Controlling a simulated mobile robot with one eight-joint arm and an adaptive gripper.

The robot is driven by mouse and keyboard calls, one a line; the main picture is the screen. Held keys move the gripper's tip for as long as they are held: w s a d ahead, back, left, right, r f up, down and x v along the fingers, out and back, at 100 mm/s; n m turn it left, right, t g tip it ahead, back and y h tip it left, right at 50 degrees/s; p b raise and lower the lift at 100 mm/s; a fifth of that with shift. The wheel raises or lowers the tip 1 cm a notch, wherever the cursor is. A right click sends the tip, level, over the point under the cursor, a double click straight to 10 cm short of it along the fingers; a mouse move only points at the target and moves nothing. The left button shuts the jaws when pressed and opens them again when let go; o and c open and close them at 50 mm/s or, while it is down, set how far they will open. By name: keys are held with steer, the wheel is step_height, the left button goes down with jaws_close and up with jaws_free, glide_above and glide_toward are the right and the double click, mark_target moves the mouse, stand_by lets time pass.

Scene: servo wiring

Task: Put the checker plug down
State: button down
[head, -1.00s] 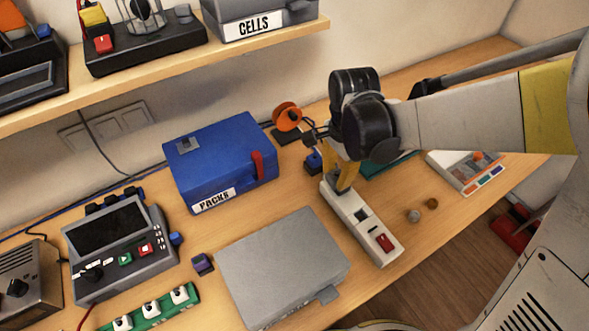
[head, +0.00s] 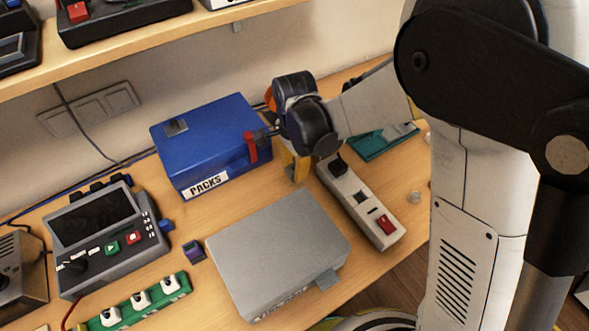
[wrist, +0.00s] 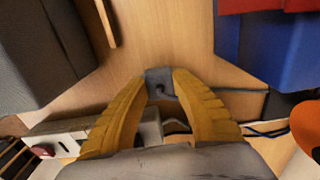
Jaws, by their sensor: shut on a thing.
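The checker plug appears as a small grey block (wrist: 160,84) between my yellow fingertips in the wrist view. My gripper (head: 293,176) is shut on it, pointing down, in the gap between the blue PACKS box and the white power strip. In the head view the plug is mostly hidden by the fingers. A dark lead (wrist: 245,91) shows beside the fingers in the wrist view. I cannot tell whether the plug touches the table.
The blue PACKS box (head: 200,150) stands left of my gripper. A grey case (head: 270,255) lies in front. A checker-like device with a screen (head: 110,245) and a green strip (head: 133,305) are at the left. Bare wood (wrist: 160,35) shows beyond my fingertips.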

mark_target(294, 168)
steer(key=shift+f, duration=0.15)
steer(key=c, duration=1.2)
jaws_free()
steer(key=shift+o, duration=0.2)
step_height(294, 168, up, 12)
steer(key=p, duration=0.4)
steer(key=s+d+r+n+t, duration=0.2)
steer(key=s+d+r+n, duration=0.1)
steer(key=d, duration=0.4)
steer(key=s+d+r+n+t, duration=0.2)
steer(key=s+d+r+n, duration=0.2)
steer(key=d, duration=0.4)
steer(key=s+d+r+n+t, duration=0.3)
steer(key=s+d, duration=0.1)
steer(key=d, duration=0.4)
steer(key=shift+s+r+n, duration=0.2)
steer(key=shift+s+n, duration=0.1)
